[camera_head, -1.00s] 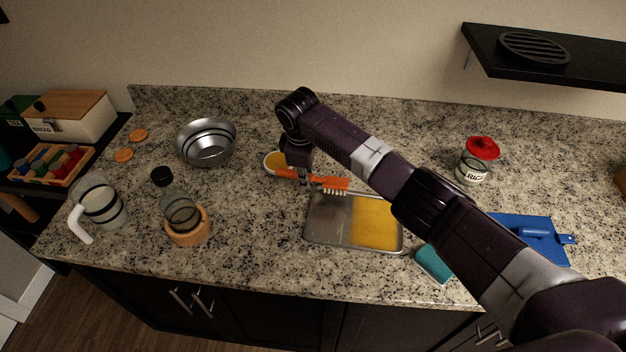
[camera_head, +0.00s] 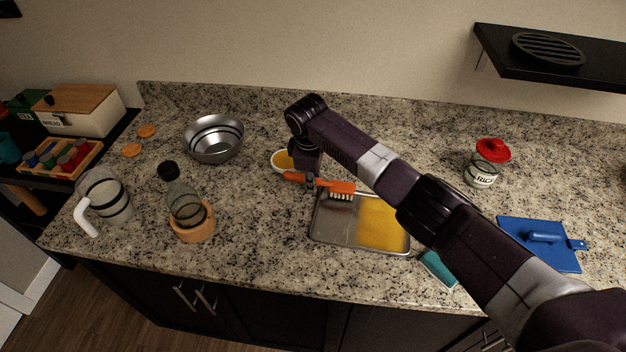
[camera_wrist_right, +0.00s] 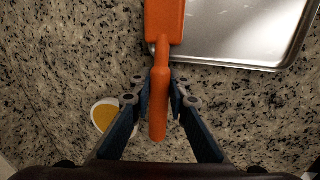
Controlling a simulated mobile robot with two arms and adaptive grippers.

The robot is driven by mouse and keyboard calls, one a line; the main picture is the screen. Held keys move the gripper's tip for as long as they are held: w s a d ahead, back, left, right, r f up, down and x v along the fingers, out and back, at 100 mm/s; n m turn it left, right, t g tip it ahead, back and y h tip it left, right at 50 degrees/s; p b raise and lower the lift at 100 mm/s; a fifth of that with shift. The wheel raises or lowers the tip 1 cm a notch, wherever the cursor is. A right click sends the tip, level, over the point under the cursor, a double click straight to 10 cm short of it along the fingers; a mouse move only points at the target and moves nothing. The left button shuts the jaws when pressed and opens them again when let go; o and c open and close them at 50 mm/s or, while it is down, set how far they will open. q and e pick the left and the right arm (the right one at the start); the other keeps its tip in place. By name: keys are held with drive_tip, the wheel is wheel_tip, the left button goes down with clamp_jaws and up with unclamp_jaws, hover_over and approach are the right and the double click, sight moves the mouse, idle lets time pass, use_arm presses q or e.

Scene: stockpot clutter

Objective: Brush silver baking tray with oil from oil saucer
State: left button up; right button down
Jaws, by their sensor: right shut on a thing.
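The silver baking tray (camera_head: 333,231) lies on the counter; its right part carries a yellow oil layer (camera_head: 381,222), and its left part looks bare. My right gripper (camera_head: 314,180) is shut on the handle of an orange brush (camera_head: 338,187). The brush's pale bristles point down over the tray's back left edge; I cannot tell whether they touch. In the right wrist view the gripper (camera_wrist_right: 160,98) holds the orange brush (camera_wrist_right: 163,75), with the tray (camera_wrist_right: 235,30) ahead. The oil saucer (camera_head: 282,161), with yellow oil, is behind the gripper and partly hidden by it. My left gripper is not in view.
A steel bowl (camera_head: 213,139), a bottle in an orange-brown holder (camera_head: 193,225) and a glass pitcher (camera_head: 107,196) stand to the left. A teal sponge (camera_head: 439,269), a blue board (camera_head: 541,244) and a red-lidded rice jar (camera_head: 488,163) are to the right.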

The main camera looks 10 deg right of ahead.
drive_tip(key=shift+f, duration=0.35)
idle(0.6)
drive_tip(key=shift+f, duration=0.1)
idle(0.8)
drive_tip(key=shift+p, duration=0.3)
idle(0.4)
drive_tip(key=shift+s, duration=0.15)
drive_tip(key=s+p, duration=0.1)
drive_tip(key=p, duration=0.2)
drive_tip(key=s+a+p, duration=0.1)
drive_tip(key=shift+s+r+p, duration=0.3)
drive_tip(key=shift+s+p, duration=0.05)
drive_tip(key=shift+p, duration=0.05)
drive_tip(key=shift+s+a+f+p, duration=0.1)
drive_tip(key=shift+s+a+p, duration=0.1)
drive_tip(key=shift+s+p, duration=0.35)
drive_tip(key=shift+f, duration=0.15)
